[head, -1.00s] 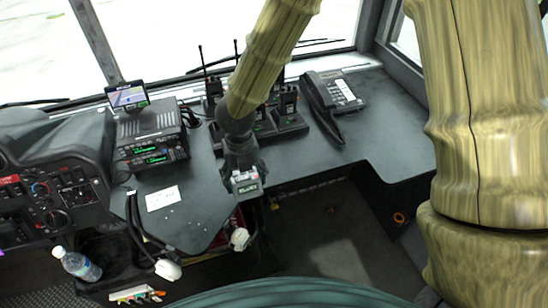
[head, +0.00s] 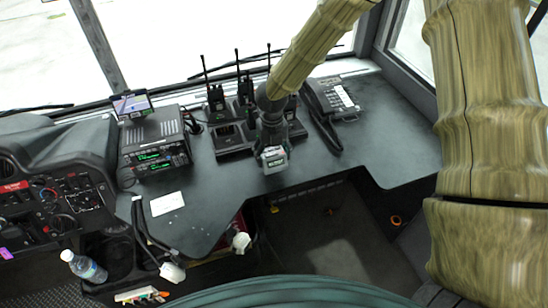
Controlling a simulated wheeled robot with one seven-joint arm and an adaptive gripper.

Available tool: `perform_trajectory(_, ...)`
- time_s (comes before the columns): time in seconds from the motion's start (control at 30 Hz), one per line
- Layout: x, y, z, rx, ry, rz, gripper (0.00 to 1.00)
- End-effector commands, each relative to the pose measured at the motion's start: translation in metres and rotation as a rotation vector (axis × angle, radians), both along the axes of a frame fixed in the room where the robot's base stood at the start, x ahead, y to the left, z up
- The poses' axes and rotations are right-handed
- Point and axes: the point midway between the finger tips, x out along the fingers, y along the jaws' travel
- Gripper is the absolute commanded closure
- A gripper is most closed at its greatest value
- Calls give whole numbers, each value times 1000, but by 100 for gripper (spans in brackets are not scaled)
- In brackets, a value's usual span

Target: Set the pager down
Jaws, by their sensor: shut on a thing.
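The pager (head: 274,159) is a small pale grey box with a dark greenish display. It is at the end of my arm, in the head view near the middle. My dark gripper (head: 272,147) is shut on it from behind and above. The pager appears over the front part of the dark dashboard desk (head: 230,180), near its edge. I cannot tell whether it touches the surface. The gripper's fingers are mostly hidden behind the pager.
Handheld radios (head: 216,98) with antennas stand in a charger (head: 233,140) behind my gripper. A desk phone (head: 333,97) is to the right. A radio unit with a screen (head: 155,150) and a white card (head: 167,203) are to the left. The right desk surface (head: 385,125) is clear.

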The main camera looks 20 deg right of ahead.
Motion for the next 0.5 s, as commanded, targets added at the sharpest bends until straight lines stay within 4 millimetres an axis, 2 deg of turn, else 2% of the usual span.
perform_trajectory(0.1, 8, -9, 1, 1, -1, -4, 62)
perform_trajectory(0.33, 6, -9, -27, -2, 2, 1, 62)
perform_trajectory(0.5, 7, -8, -36, 0, -1, 0, 62)
